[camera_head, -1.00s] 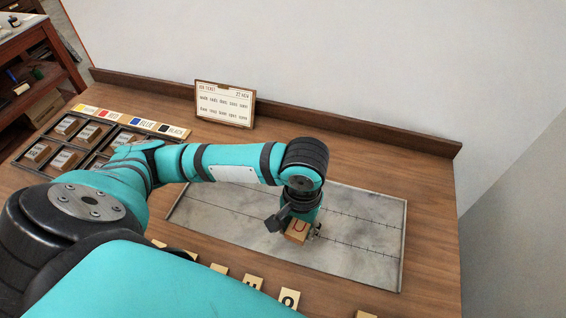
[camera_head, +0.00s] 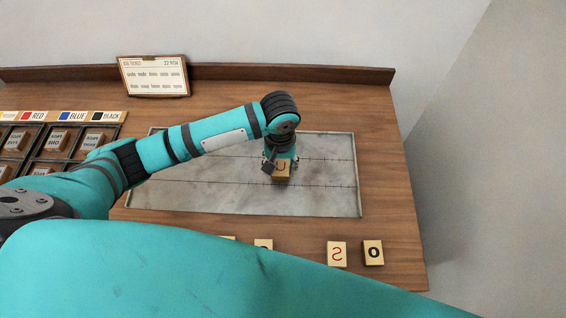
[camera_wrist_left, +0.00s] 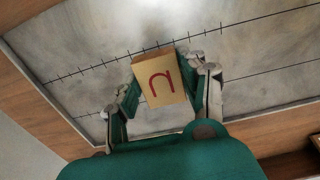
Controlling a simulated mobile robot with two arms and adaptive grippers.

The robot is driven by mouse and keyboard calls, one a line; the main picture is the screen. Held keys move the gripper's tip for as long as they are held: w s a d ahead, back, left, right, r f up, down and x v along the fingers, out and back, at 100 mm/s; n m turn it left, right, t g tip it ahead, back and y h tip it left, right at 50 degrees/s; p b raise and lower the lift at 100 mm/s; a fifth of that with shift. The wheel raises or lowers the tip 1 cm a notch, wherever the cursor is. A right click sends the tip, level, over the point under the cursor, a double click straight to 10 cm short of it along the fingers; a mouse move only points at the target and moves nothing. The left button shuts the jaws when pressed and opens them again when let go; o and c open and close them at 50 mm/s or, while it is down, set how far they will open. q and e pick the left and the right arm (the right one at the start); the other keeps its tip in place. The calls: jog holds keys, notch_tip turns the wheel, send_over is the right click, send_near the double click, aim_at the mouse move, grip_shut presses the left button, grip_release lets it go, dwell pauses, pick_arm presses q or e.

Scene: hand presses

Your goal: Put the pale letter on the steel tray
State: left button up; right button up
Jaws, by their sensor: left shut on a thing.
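The left wrist view shows the block's lettered face (camera_wrist_left: 161,86) with a finger on each side. The block is over the steel tray (camera_head: 320,200), right of its middle; I cannot tell whether it touches the surface. The tray is a grey plate with two ruled tick lines, and it carries no other block in view. My right gripper is not in view.
A block with a red S-like letter (camera_head: 337,253) and one with a black O (camera_head: 373,252) lie in front of the tray. Others are partly hidden by my arm. A compartment case (camera_head: 62,133) is at left; a job ticket (camera_head: 153,76) stands at the back ledge.

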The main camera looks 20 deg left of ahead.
aim_at(284, 167)
pick_arm(q)
jog(key=shift+w+d+f, duration=0.1)
jog(key=shift+w+f, duration=0.1)
jog(key=shift+w, duration=0.95)
jog(key=shift+s+f+p, duration=0.1)
jog(key=shift+f+p, duration=0.3)
jog(key=shift+f, duration=1.25)
jog(key=shift+f, duration=0.1)
jog(key=o, duration=1.1)
notch_tip(284, 167, up, 12)
jog(key=shift+r+b, duration=0.15)
jog(key=shift+b, duration=0.15)
